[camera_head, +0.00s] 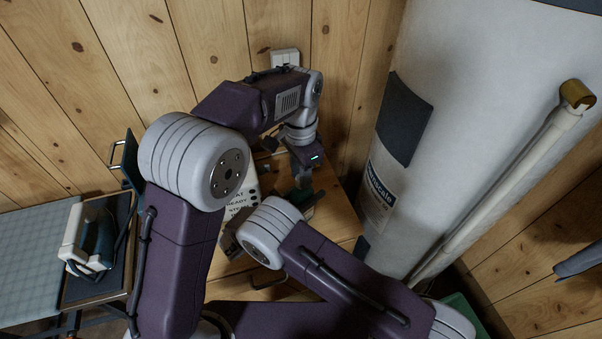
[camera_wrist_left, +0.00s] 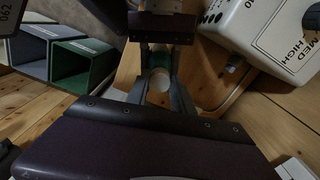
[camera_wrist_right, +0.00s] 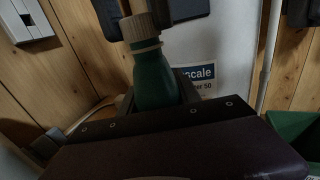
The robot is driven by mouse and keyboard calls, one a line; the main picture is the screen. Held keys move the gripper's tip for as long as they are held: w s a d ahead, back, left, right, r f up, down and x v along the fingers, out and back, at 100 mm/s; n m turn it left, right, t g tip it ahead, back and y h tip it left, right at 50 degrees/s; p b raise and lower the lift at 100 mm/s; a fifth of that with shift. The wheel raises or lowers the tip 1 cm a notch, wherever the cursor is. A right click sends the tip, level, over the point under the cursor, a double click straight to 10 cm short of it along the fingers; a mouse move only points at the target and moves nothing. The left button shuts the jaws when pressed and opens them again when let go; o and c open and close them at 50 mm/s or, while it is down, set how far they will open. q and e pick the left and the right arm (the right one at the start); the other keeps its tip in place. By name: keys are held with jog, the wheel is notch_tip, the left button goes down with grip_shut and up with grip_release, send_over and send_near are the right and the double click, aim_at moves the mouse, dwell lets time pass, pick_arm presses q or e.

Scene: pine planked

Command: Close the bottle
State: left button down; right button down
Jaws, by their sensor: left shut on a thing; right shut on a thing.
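The green bottle (camera_wrist_right: 154,80) stands upright in the right wrist view, with its brown cap (camera_wrist_right: 139,27) at its mouth. I cannot tell whether the cap is fully seated. My right gripper is shut on the bottle's body, and its far part (camera_wrist_left: 160,25) shows in the left wrist view. My left gripper (camera_wrist_left: 160,92) is shut on the cap from above; its dark fingers (camera_wrist_right: 148,12) flank the cap in the right wrist view. In the head view my left gripper (camera_head: 303,175) points down over the cabinet, and the bottle is mostly hidden.
A white control box (camera_wrist_left: 285,35) stands beside the bottle on the wooden cabinet (camera_head: 335,215). A large white cylinder (camera_head: 450,120) with a pipe (camera_head: 510,180) stands to the right. An iron (camera_head: 95,240) and ironing board (camera_head: 35,250) are at left. Green and grey bins (camera_wrist_left: 85,65) are below.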

pick_arm(q)
jog(key=m, duration=0.6)
jog(key=shift+w+m, duration=0.1)
jog(key=shift+m, duration=0.3)
jog(key=m, duration=0.6)
jog(key=shift+w+m, duration=0.1)
jog(key=shift+m, duration=0.3)
jog(key=m, duration=0.6)
jog(key=shift+d, duration=0.1)
jog(key=m, duration=0.5)
jog(key=shift+w, duration=0.1)
jog(key=c, duration=1.1)
grip_release()
jog(key=shift+r, duration=2.2)
